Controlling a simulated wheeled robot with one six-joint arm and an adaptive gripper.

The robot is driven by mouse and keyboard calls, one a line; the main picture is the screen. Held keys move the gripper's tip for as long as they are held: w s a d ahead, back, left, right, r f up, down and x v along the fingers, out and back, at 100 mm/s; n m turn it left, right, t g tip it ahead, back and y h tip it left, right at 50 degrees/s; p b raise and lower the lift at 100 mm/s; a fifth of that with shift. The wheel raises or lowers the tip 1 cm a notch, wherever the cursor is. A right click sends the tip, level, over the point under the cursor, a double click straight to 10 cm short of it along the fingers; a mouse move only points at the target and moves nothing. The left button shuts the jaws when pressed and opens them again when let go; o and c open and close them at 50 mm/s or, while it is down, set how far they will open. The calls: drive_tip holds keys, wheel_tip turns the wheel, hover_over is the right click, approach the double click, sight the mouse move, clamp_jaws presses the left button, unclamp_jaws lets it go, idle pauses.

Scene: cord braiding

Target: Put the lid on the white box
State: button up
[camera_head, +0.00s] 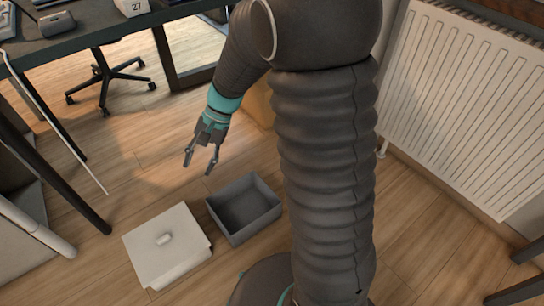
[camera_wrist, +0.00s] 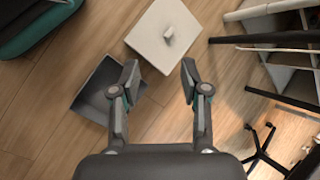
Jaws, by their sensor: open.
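A square white lid with a small knob (camera_head: 165,239) lies flat on the white box, whose pale side (camera_head: 182,271) shows below it at the front right. The lid seems to cover the box top; I cannot tell whether it is fully seated. In the wrist view the lid (camera_wrist: 150,36) is at the top centre, beyond the fingertips, and hides the box. My gripper (camera_head: 198,167) is open and empty, pointing down in the air above and behind the boxes. In the wrist view my gripper (camera_wrist: 160,75) has its two fingers wide apart.
An open, empty-looking grey box (camera_head: 247,225) stands on the wooden floor right beside the white one. A desk (camera_head: 110,27) and a wheeled chair base (camera_head: 104,75) are behind at the left. A white radiator (camera_head: 465,100) is at the right. Floor between desk and boxes is clear.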

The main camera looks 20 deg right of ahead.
drive_tip(key=s+d+r+n+t+h, duration=0.3)
drive_tip(key=s+d+r, duration=0.3)
drive_tip(key=s+r, duration=0.1)
drive_tip(key=s+d+r+n+t+h, duration=0.2)
drive_tip(key=s+d+r, duration=0.4)
drive_tip(key=s, duration=0.4)
drive_tip(key=shift+s+r+n+t+h, duration=0.2)
drive_tip(key=shift+r+n+t+h, duration=0.35)
drive_tip(key=shift+t, duration=0.65)
wheel_tip(320, 180, up, 2)
drive_tip(key=shift+r+p, duration=0.2)
drive_tip(key=shift+p, duration=1)
